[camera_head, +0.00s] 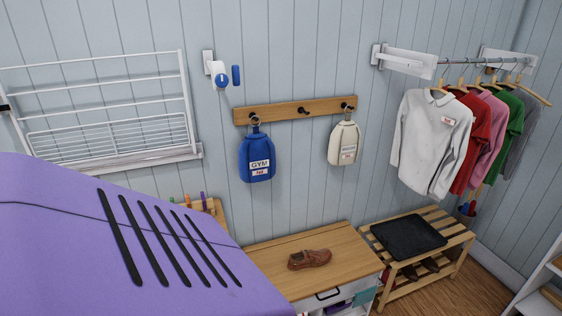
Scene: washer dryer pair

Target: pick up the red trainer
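A single reddish-brown low shoe (310,259) lies on the wooden top of a low cabinet (280,246), its side facing me. It looks more like a leather shoe than a bright red trainer, and I cannot tell whether it is the trainer. Dark brown shoes (430,264) show partly on the lower shelf of the slatted rack to the right. Neither of my grippers shows in this view, and nothing is seen touching the shoe.
A large purple slotted shape close to the camera hides the lower left. The slatted rack (386,238) carries a black tray (407,236). Blue (256,158) and cream (344,141) bags hang from a peg rail (288,112). Clothes hang upper right; cabinet top around the shoe is clear.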

